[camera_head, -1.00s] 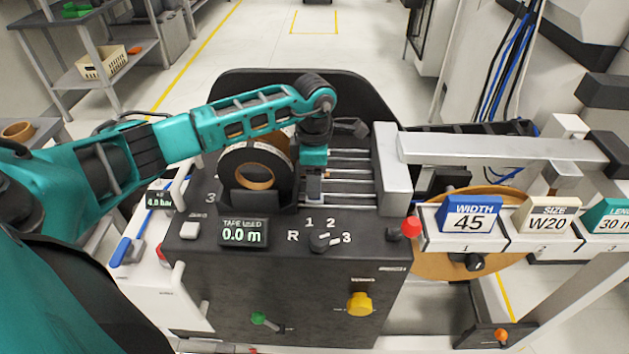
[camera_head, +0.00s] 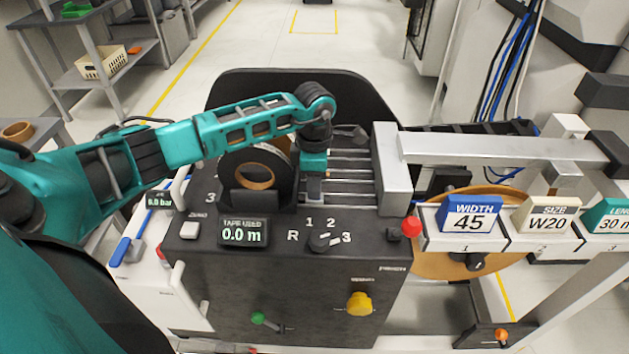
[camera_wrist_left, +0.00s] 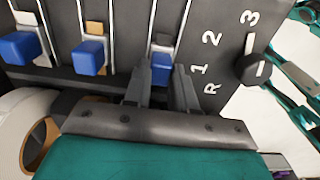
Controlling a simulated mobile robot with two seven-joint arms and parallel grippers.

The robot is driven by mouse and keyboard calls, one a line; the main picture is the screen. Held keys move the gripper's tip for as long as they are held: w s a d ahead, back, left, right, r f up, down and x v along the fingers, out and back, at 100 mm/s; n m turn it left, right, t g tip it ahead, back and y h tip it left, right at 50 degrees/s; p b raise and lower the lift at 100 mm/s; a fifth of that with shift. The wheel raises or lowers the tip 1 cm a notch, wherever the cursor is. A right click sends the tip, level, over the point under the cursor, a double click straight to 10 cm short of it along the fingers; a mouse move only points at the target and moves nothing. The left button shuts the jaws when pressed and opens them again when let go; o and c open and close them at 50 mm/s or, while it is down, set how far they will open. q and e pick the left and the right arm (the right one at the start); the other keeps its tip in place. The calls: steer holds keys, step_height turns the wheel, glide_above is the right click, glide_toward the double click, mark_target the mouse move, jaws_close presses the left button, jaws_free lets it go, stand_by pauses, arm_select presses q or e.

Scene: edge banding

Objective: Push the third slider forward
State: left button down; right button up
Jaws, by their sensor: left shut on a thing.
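Several slider rails (camera_head: 350,173) run across the black machine top, partly behind my left gripper (camera_head: 314,180). In the left wrist view three blue slider knobs show: one at the left (camera_wrist_left: 20,48), one in the middle (camera_wrist_left: 88,57) and one at the right (camera_wrist_left: 162,67). In that view my left gripper (camera_wrist_left: 160,82) has its two fingers around the right knob, shut on it. The other two knobs are free. In the head view the held knob is hidden by the gripper. My right gripper is not in view.
A black tape roll (camera_head: 256,172) stands just left of my gripper. A rotary selector (camera_head: 322,241) marked R, 1, 2, 3 sits in front, beside a display (camera_head: 243,232) reading 0.0 m. A grey metal block (camera_head: 391,170) bounds the rails at the right.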

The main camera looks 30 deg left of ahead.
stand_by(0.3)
arm_select(q)
steer(key=b, duration=0.4)
glide_above(356, 202)
steer(key=shift+s+a+f, duration=0.15)
steer(key=shift+s+a, duration=0.05)
steer(key=shift+s, duration=0.05)
steer(key=shift+w+d, duration=0.2)
steer(key=shift+r, duration=0.2)
steer(key=shift+d, duration=0.1)
steer(key=c, duration=0.9)
jaws_free()
step_height(356, 202, up, 13)
steer(key=shift+f, duration=0.1)
